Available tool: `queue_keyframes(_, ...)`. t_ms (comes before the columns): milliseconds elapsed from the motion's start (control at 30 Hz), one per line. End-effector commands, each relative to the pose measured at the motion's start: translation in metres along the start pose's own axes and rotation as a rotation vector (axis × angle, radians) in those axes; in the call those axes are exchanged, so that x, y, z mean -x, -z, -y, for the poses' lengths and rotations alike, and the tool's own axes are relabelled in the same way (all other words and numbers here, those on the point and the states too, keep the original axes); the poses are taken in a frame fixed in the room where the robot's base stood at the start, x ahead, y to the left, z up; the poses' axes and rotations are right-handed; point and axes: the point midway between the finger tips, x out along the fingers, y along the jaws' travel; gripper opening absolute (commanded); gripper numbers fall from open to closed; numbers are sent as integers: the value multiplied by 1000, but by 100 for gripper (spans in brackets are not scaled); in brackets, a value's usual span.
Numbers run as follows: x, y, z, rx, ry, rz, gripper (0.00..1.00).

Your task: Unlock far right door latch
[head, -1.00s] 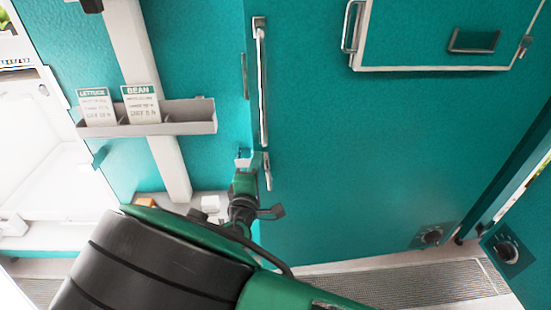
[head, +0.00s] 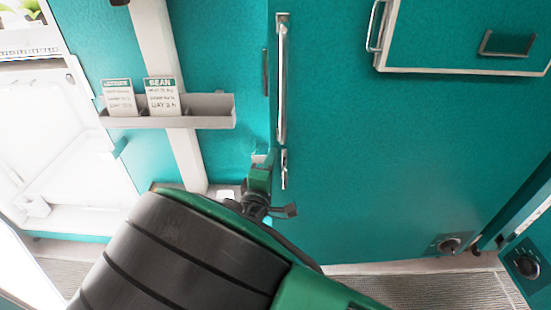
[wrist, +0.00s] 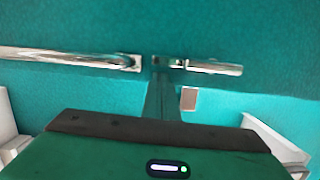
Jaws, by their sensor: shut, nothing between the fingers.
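The door latch (head: 284,168) is a small chrome lever just below the long chrome handle (head: 281,85) on a teal door. It hangs straight down in the head view. My gripper (head: 262,160) is shut and empty, close to the left of the latch. In the wrist view my narrow shut fingers (wrist: 160,80) point up to the latch's mount, and the latch lever (wrist: 213,68) extends to the right. The long handle (wrist: 70,56) lies to the left there. I cannot tell whether the fingertips touch the latch.
A grey holder (head: 180,121) with lettuce and bean cards is left of the door. A framed hatch (head: 470,35) is at upper right. A dial (head: 448,244) is low on the door. A bright open chamber (head: 50,140) is at far left.

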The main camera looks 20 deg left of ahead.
Motion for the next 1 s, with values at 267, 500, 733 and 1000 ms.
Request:
queue_keyframes(267,17,21,2,0,2,8,0)
queue_keyframes(500,61,20,2,0,1,9,0)
queue_keyframes(733,90,19,2,-1,0,12,0)
queue_keyframes(1000,96,16,1,-3,2,21,0)
